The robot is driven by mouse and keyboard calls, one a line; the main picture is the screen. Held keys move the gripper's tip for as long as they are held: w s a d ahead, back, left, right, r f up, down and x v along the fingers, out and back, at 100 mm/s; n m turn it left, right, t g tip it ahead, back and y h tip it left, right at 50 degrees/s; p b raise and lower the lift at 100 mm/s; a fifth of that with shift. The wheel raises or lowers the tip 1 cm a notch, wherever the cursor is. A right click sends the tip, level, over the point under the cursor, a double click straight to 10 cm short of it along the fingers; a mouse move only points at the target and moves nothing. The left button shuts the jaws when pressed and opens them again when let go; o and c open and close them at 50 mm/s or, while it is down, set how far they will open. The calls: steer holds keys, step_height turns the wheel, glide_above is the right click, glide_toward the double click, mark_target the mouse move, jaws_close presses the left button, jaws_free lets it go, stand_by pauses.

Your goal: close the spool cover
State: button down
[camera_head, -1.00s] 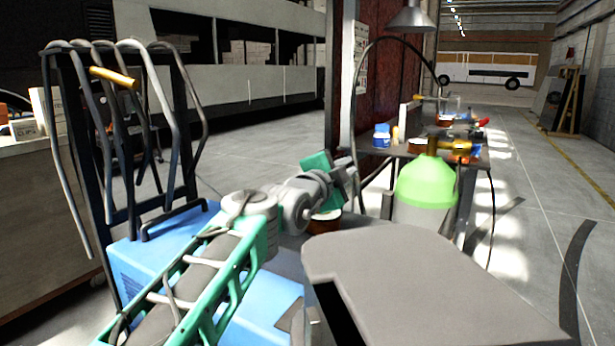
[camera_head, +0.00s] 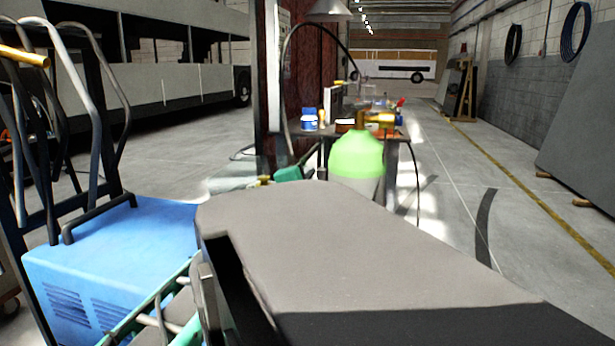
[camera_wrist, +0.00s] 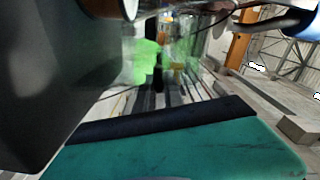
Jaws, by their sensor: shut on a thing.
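A large grey panel with a dark edge, seemingly the spool cover (camera_head: 330,245), fills the foreground of the head view. Its near left side shows a dark gap. In the wrist view a dark grey surface (camera_wrist: 45,75), likely the same cover, stands close at the left. My gripper (camera_head: 288,174) is mostly hidden behind the panel's far left edge; only a bit of its teal shows. In the wrist view its teal finger with a black pad (camera_wrist: 165,122) lies across the bottom, beside the dark surface. It is shut, apparently on the cover; the contact itself is hidden.
A blue machine (camera_head: 110,260) with a dark rack and grey hoses stands at the left. A green-topped cylinder (camera_head: 357,155) stands just beyond the panel, before a cluttered workbench (camera_head: 395,132). Open floor lies to the right.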

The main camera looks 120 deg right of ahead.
mark_target(270, 182)
steer(key=shift+w+d+f, duration=0.15)
steer(key=shift+f, duration=0.05)
steer(key=c, duration=1.8)
jaws_free()
steer(key=shift+d, duration=0.1)
steer(key=o, duration=0.3)
steer(key=shift+a+r, duration=0.15)
steer(key=shift+a, duration=0.05)
steer(key=shift+w+a+r, duration=0.1)
steer(key=shift+w+a, duration=0.05)
steer(key=shift+a, duration=0.1)
steer(key=p+v, duration=0.1)
steer(key=v, duration=0.6)
steer(key=shift+p, duration=0.35)
